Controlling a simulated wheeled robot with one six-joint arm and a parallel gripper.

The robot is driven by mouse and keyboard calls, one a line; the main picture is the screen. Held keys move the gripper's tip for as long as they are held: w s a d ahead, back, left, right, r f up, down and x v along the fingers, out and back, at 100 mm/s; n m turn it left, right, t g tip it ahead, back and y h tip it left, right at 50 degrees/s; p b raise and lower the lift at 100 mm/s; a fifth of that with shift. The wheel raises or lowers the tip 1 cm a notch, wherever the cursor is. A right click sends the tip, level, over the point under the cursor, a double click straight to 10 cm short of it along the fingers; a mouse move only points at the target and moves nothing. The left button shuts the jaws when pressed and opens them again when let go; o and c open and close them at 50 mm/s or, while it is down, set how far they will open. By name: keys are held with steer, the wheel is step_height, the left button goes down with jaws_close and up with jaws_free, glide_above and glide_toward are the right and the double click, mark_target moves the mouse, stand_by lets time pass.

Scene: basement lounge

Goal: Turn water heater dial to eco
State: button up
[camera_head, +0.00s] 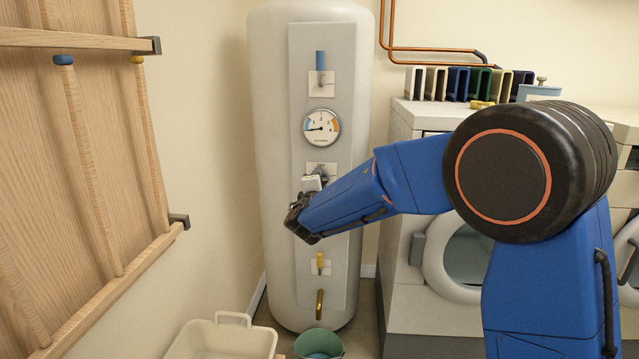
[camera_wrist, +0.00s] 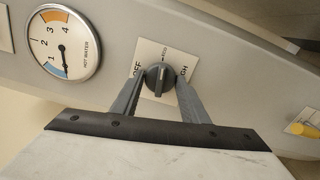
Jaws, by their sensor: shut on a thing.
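The white water heater (camera_head: 270,90) stands in the corner with a grey panel down its front. In the wrist view its dark dial (camera_wrist: 158,79) sits on a square plate (camera_wrist: 152,49) marked OFF, ECO and a partly covered word ending in GH. The dial's light pointer line faces up in the picture, toward the ECO mark. My gripper (camera_wrist: 157,84) is shut on the dial, one finger at each side. In the head view my gripper (camera_head: 303,208) is at the panel, and my arm comes in from the right; the dial itself is mostly hidden there.
A round gauge (camera_head: 321,127) and a blue-handled valve (camera_head: 320,62) are above the dial. A yellow-handled valve (camera_head: 320,263) and a brass spout (camera_head: 319,303) are below. A green bucket (camera_head: 318,344) and cream basin (camera_head: 222,341) stand on the floor; a washer (camera_head: 412,258) is at right.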

steer(key=o, duration=1.1)
steer(key=shift+c, duration=0.2)
steer(key=s, duration=1.7)
steer(key=shift+s+a, duration=0.2)
steer(key=shift+a, duration=0.05)
